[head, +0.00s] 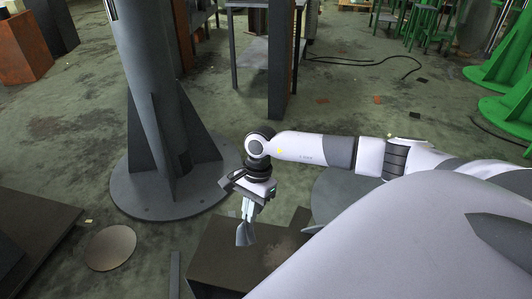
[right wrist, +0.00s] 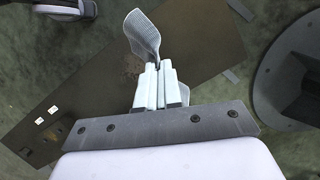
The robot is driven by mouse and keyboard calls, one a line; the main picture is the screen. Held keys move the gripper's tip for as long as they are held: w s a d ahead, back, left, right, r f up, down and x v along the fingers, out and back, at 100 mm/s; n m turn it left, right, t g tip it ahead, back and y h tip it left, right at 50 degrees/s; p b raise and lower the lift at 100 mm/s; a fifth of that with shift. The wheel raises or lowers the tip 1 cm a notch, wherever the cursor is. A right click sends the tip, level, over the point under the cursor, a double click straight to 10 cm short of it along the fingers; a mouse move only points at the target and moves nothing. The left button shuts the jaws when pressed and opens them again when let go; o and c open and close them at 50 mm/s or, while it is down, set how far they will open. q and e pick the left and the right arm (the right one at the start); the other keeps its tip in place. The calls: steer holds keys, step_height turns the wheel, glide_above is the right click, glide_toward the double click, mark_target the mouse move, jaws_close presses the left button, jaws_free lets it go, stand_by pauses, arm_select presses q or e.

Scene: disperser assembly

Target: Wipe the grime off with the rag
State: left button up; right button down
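The rag (head: 245,235) is a thin grey sheet hanging from my right gripper (head: 248,212). In the right wrist view the rag (right wrist: 143,34) sticks out past the fingertips (right wrist: 158,68), and the fingers are close together on it. A brown flat-topped bench (head: 222,258) lies below. A paler, mottled patch that looks like grime (head: 282,250) is on its top, right of the rag. In the right wrist view a faint brownish patch (right wrist: 131,66) shows beside the rag, partly hidden by it. The rag appears above the bench; contact cannot be told. My left gripper is not seen.
A thick grey column with a finned round base (head: 165,190) stands behind and left of the bench. A round disc (head: 110,248) and a dark plate (head: 35,230) lie at the left. A shelf rack (head: 265,60) stands farther back. Open floor lies behind my right arm.

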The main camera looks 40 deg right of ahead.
steer(key=w+d+f+m+t+b, duration=0.1)
steer(key=d+f+m+b, duration=0.1)
steer(key=f+b, duration=0.4)
steer(key=w+d+f+m+t+b, duration=0.1)
steer(key=d+f+m+b, duration=0.2)
steer(key=f+b, duration=0.3)
steer(key=w+d+f+m+t+b, duration=0.1)
steer(key=d+f+m+b, duration=0.2)
steer(key=f+b, duration=0.3)
steer(key=shift+w+d+f+m, duration=0.1)
steer(key=shift+d+f+m, duration=0.05)
steer(key=shift+f+m, duration=0.25)
steer(key=shift+w+d+f+m, duration=0.1)
steer(key=shift+f+m, duration=0.2)
steer(key=shift+f, duration=0.4)
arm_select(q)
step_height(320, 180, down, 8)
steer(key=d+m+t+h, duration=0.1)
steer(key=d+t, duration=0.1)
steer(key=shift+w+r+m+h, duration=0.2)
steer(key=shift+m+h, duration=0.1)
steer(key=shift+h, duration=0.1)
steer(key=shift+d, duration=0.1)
arm_select(e)
steer(key=shift+c, duration=1.4)
jaws_free()
